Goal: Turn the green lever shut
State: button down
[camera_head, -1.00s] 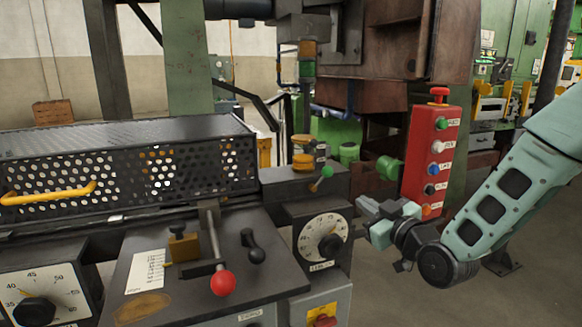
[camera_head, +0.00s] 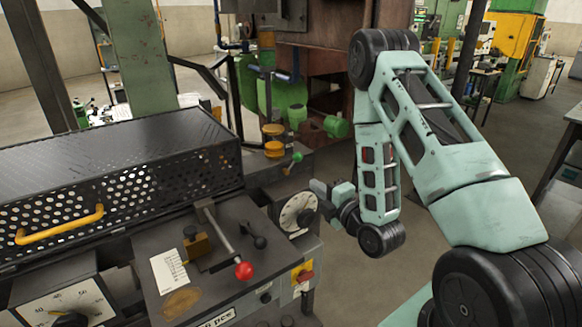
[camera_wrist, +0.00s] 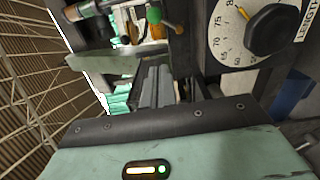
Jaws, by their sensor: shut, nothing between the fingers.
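The green lever is a short rod with a green ball knob (camera_head: 297,157), next to the yellow-brown cap stack on the machine's corner block. The knob also shows at the top of the wrist view (camera_wrist: 154,15), ahead of my fingers. My gripper (camera_head: 318,188) is to the right of and below the lever in the head view, close to the white dial. In the wrist view its two grey fingers (camera_wrist: 155,85) lie side by side, shut, with nothing between them. They appear apart from the lever.
The white dial (camera_head: 297,212) is right beside my gripper and large in the wrist view (camera_wrist: 245,30). A red-ball lever (camera_head: 244,270) stands on the front panel. A perforated guard with a yellow handle (camera_head: 60,226) is at left. Floor is open at right.

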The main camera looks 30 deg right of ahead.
jog(key=w, duration=0.3)
jog(key=w+d, duration=0.1)
jog(key=w, duration=0.3)
jog(key=w+d, duration=0.1)
jog(key=w, duration=0.3)
jog(key=shift+w+d+r, duration=0.1)
jog(key=shift+w+r, duration=0.05)
jog(key=shift+r, duration=0.05)
jog(key=shift+w+d+f, duration=0.15)
jog(key=shift+w+d, duration=0.1)
jog(key=shift+w, duration=0.05)
jog(key=shift+w+f+b, duration=0.1)
jog(key=shift+b, duration=0.45)
